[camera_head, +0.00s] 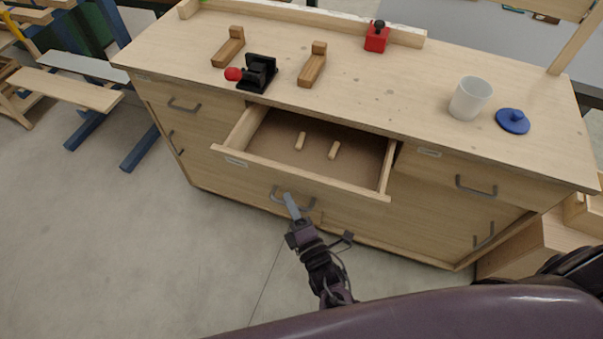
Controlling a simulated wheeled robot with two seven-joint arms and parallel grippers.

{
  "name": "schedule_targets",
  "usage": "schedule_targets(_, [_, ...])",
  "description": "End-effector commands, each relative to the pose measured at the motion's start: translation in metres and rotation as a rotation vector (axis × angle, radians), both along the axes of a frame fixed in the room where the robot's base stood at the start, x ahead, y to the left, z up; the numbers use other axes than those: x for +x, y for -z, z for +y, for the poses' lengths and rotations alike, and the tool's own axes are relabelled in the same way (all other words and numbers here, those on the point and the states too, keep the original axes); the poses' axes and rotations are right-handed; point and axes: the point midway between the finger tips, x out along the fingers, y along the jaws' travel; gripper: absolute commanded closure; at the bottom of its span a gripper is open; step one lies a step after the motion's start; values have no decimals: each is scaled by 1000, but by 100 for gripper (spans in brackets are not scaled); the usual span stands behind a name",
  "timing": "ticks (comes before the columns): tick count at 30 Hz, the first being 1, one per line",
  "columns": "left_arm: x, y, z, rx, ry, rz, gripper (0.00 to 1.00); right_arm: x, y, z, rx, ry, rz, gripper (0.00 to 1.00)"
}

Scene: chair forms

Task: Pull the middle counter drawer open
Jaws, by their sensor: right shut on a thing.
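The middle counter drawer (285,169) is pulled out from the wooden counter, and its inside shows. Two small wooden dowels (334,150) lie on its floor. My right gripper (291,203) is at the grey handle (274,192) on the drawer's front and is shut on it. The fingers cover part of the handle. My left gripper is not in view.
Closed drawers flank the open one. Clear floor lies in front.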

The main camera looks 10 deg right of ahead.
Motion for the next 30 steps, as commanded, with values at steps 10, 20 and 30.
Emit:
schedule_targets(10, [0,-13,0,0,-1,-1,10,-58,0,39,-1,0,3,100])
schedule_targets(20, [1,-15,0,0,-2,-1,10,-77,1,52,-2,0,1,100])
schedule_targets(30, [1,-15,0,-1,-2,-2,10,-78,1,52,-1,0,1,100])
